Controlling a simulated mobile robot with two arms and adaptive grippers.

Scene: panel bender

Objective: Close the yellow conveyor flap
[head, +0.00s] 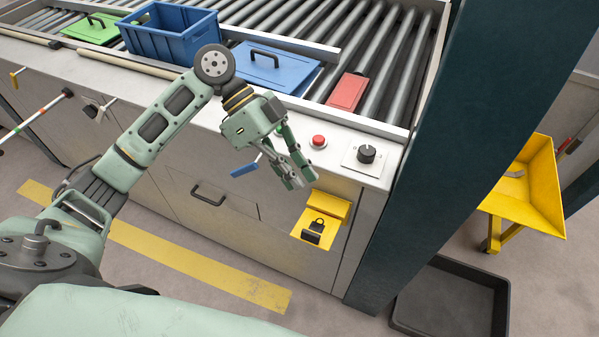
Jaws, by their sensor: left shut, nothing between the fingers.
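The yellow conveyor flap (330,205) is on the grey front panel of the conveyor, below the control knob. Its upper part stands out from the panel, and a yellow area with a black padlock-shaped part and a small dark block shows below it. I cannot tell exactly how far the flap is tilted. My left gripper (297,182) is shut and empty, pointing down just up and left of the flap. It appears apart from the flap. My right gripper is not in view.
A red button (318,141) and a black knob (366,153) sit on the ledge above. A blue handle (244,170) sticks out left of the gripper. A dark post (470,130) stands right of the flap. A black tray (450,303) and yellow cart (530,190) are at right.

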